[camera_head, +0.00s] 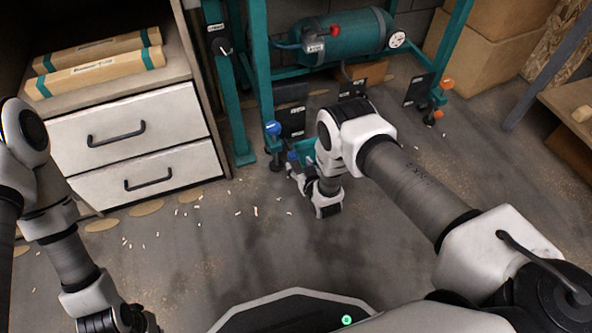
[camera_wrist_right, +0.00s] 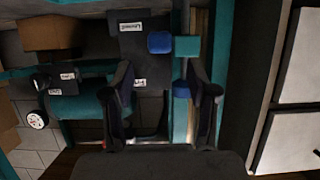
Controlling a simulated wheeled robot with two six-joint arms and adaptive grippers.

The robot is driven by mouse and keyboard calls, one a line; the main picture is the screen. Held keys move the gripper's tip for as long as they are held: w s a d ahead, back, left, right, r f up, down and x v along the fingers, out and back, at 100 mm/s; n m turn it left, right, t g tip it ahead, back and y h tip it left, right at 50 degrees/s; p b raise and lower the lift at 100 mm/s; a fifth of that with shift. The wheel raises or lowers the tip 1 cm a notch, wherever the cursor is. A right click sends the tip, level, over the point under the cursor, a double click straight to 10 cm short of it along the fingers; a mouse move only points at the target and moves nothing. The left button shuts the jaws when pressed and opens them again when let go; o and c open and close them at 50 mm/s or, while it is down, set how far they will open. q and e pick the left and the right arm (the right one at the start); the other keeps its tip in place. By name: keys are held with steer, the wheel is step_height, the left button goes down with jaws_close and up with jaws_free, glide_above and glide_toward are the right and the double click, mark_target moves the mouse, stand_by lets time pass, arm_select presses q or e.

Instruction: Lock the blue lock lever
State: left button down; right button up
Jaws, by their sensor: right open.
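A blue knob-ended lever (camera_head: 273,128) shows low on the front teal leg of the stand. In the right wrist view a blue knob (camera_wrist_right: 159,42) sits beside a teal block on a post, ahead of the fingers. A second blue part (camera_wrist_right: 181,89) shows between the fingers; I cannot tell whether they touch it. My right gripper (camera_head: 295,174) is low beside the stand's leg, open, with its fingers (camera_wrist_right: 164,92) spread and partly hidden by its arm in the head view. My left gripper (camera_head: 138,322) is at the bottom left, partly cut off, away from the stand.
A teal tank (camera_head: 345,37) with a gauge and red handle sits in the stand. Dark label plates (camera_head: 291,121) hang near the blue lever. Orange knobs (camera_head: 447,83) mark another leg. A white drawer cabinet (camera_head: 135,128) stands at left. Open floor lies in front, with small pale scraps.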

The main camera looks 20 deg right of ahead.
mark_target(294, 158)
steer(key=b+x, duration=0.4)
steer(key=x, duration=0.2)
steer(key=shift+w+f, duration=0.25)
steer(key=shift+f, duration=0.1)
steer(key=shift+w, duration=0.5)
steer(key=shift+r, duration=0.1)
